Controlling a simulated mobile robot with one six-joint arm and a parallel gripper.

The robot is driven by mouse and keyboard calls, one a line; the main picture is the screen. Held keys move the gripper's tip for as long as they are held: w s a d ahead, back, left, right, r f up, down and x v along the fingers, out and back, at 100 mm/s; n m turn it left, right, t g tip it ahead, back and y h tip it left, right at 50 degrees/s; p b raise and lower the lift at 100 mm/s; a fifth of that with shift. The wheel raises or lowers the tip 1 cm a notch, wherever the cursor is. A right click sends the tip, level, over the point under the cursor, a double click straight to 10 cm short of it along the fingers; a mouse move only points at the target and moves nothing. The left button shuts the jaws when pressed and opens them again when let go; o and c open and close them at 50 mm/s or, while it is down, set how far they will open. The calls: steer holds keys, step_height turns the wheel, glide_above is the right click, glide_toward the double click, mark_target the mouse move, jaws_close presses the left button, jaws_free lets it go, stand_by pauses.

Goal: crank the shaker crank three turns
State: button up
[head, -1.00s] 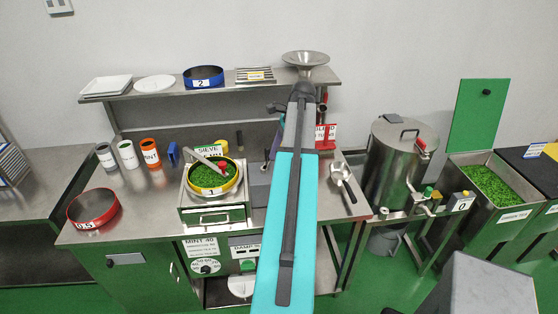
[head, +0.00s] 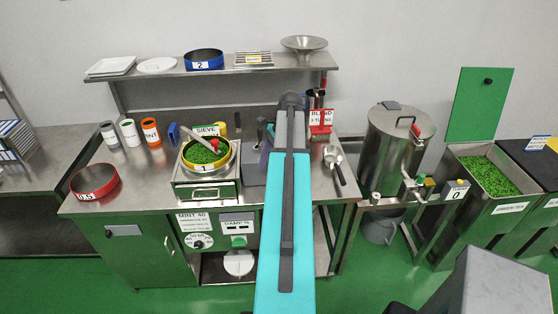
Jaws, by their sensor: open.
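The sieve shaker (head: 178,190) stands on the steel bench, a metal box with a yellow-rimmed sieve (head: 229,164) marked 1 on top. Green leaf (head: 200,157) lies in the sieve. A pale bar (head: 193,137) slants over the sieve, with a red knob (head: 215,145) near its right end; this looks like the crank. My teal and dark arm rises from the bottom, right of the shaker, and ends over the back of the bench. My gripper is hidden behind the arm's far end, so its jaws do not show. I see no contact with the crank.
A red sieve (head: 95,194) marked 0.5 sits at the bench's left, with several tins behind it. A scoop (head: 338,172) lies right of my arm, near a red stand (head: 321,129) with a BLEND card. A steel drum (head: 390,150) stands further right. A shelf runs above the bench.

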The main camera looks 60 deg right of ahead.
steer(key=w+a+f+n+g+b, duration=0.25)
steer(key=a+f+n, duration=0.35)
steer(key=a+f, duration=0.95)
steer(key=w+a+f+n+g+b, duration=0.2)
steer(key=w+a+f+n+b, duration=0.3)
steer(key=a+f, duration=1.05)
steer(key=s+a+f+n+g+h+b, duration=0.3)
steer(key=s+a+f+n, duration=1.2)
steer(key=f, duration=0.7)
steer(key=s+a+h+b, duration=0.1)
steer(key=s+a, duration=0.2)
steer(key=a, duration=0.1)
steer(key=shift+a+f, duration=0.2)
steer(key=shift+a, duration=0.1)
